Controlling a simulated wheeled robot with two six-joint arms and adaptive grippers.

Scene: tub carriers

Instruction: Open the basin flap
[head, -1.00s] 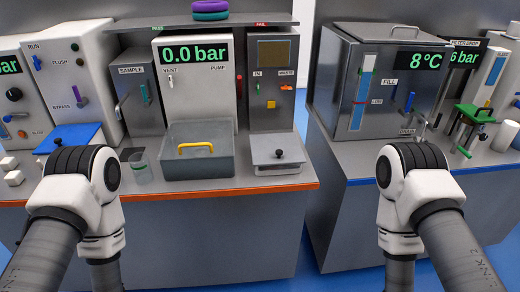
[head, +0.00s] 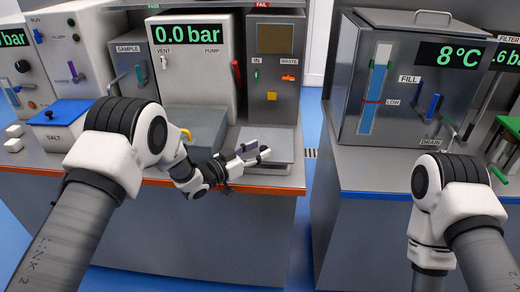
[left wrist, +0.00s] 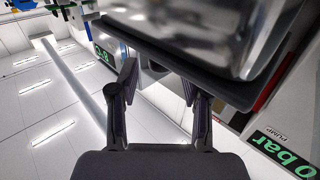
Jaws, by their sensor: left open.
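A flat grey flap (head: 279,141) lies shut on the front right of the left counter, below the IN and WASTE panel. Its dark knob, seen earlier, is hidden behind my left gripper. My left gripper (head: 258,151) is open and empty at the front left part of the flap; I cannot tell whether it touches. In the left wrist view my open fingers (left wrist: 160,76) have a clear gap between them. A shiny metal surface with a dark edge fills the top there; I cannot tell which part it is. My right gripper is out of view.
A grey tub (head: 207,125) with a yellow handle (head: 186,135) stands left of the flap, partly behind my left arm. A blue-lidded salt box (head: 55,137) is farther left. The right counter holds a steel tank (head: 395,75). A floor gap separates the counters.

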